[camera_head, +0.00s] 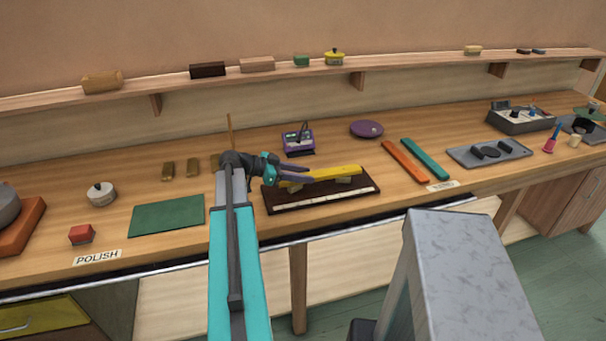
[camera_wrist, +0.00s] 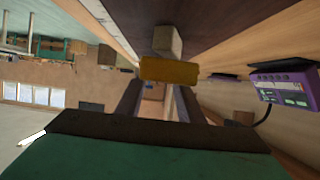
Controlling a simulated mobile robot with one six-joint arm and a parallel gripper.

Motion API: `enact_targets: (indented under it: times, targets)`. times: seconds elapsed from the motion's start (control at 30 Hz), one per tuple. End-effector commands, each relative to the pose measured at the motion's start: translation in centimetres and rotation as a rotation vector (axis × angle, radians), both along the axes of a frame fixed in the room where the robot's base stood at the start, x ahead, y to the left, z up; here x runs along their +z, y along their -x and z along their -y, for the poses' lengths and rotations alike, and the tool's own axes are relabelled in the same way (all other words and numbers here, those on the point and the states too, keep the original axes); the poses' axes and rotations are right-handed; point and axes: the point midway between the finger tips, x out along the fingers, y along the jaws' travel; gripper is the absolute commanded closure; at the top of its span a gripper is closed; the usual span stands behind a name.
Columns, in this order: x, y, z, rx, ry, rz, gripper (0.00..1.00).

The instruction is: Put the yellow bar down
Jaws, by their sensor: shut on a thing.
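The yellow bar (camera_head: 340,172) is long and lies lengthwise above the dark brown base (camera_head: 322,198), which carries small pale blocks (camera_head: 344,181). My gripper (camera_head: 309,176) reaches in from the left and is shut on the bar's left part. In the wrist view the bar's yellow end (camera_wrist: 168,71) shows just beyond my two dark fingers (camera_wrist: 157,102), with a pale block (camera_wrist: 167,41) close by it. I cannot tell whether the bar touches the blocks or hangs just above them.
A purple device (camera_head: 298,138) stands behind the base. An orange bar (camera_head: 404,161) and a teal bar (camera_head: 425,158) lie to the right. A green mat (camera_head: 168,215) lies to the left. A purple disc (camera_head: 366,129) lies behind. A wall shelf (camera_head: 220,77) runs above the bench.

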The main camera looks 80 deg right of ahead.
Motion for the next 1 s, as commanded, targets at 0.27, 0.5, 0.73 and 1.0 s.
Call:
enact_targets:
  times: [0.27, 0.5, 0.73, 1.0]
  targets:
    - [-0.3, 0.0, 0.0, 0.000, 0.000, -0.001, 0.96]
    - [-0.6, 0.0, 0.0, 0.000, 0.000, -0.001, 0.96]
    - [-0.8, 0.1, 0.0, -0.002, 0.000, -0.001, 0.96]
    - [-1.1, 0.1, 0.0, -0.002, -0.001, 0.000, 0.61]
